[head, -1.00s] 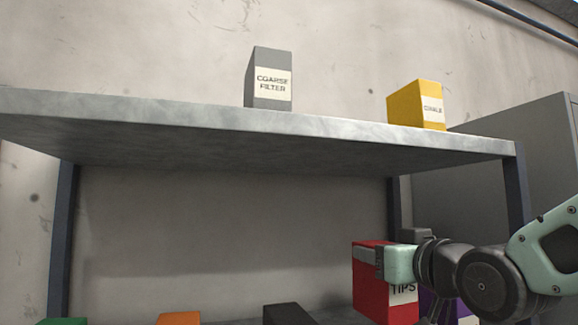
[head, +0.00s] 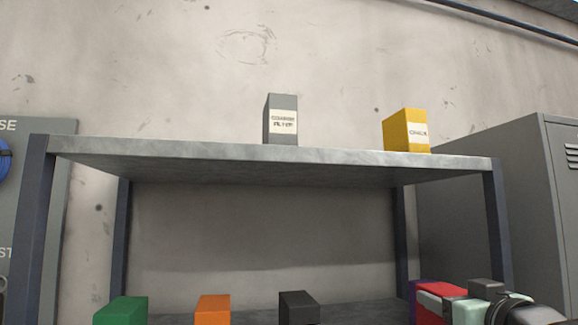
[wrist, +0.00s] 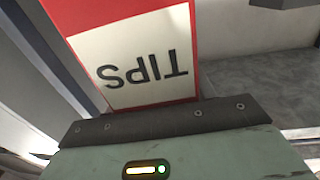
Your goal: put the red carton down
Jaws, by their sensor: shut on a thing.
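The red carton (head: 432,291) is at the lower right of the head view, in front of the right part of the shelf unit, with its lower part out of frame. Its white label reading TIPS (wrist: 143,66) shows upside down in the wrist view, where the red carton (wrist: 105,15) fills the upper middle. My gripper (head: 440,296) is shut on the red carton. The wrist view does not show the fingertips clearly. Whether the carton's bottom touches a surface is hidden.
The upper shelf (head: 210,149) holds a grey COARSE FILTER box (head: 281,120) and a yellow box (head: 406,130). Green (head: 121,311), orange (head: 213,309) and black (head: 298,307) boxes stand on the lower level. A purple box (head: 412,300) is beside the carton. A grey locker (head: 480,200) stands right.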

